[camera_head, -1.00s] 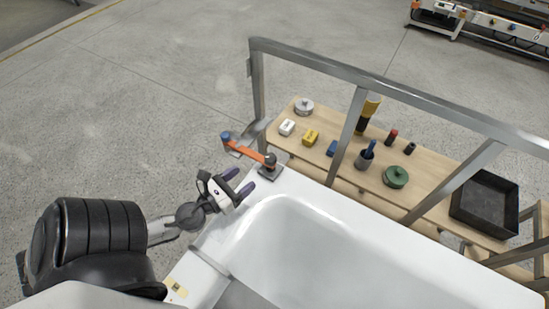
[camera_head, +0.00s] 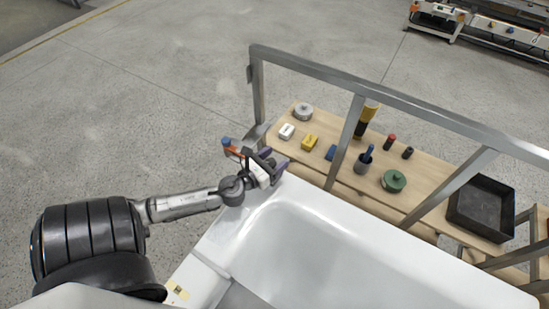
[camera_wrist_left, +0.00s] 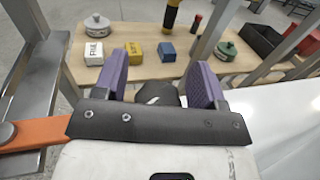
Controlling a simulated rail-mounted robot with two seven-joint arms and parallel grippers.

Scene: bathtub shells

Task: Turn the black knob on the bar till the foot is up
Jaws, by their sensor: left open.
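The orange bar (camera_head: 234,151) sits at the far left corner of the white tub, with a blue end piece (camera_head: 226,142). In the left wrist view the bar (camera_wrist_left: 35,133) runs in from the left and passes under my gripper. My left gripper (camera_head: 273,159) is over the bar's right end. In the wrist view its purple fingers (camera_wrist_left: 160,78) stand apart, with the rounded top of the black knob (camera_wrist_left: 160,94) between them, partly hidden by the gripper body. I cannot tell if the fingers touch it. The foot cannot be made out.
A metal frame rail (camera_head: 390,91) runs close behind the tub (camera_head: 330,225). Beyond it, a wooden bench (camera_head: 335,178) holds a white block (camera_head: 286,131), a yellow block (camera_head: 309,142), a green pot (camera_head: 394,181) and a black bin (camera_head: 482,207). Floor to the left is clear.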

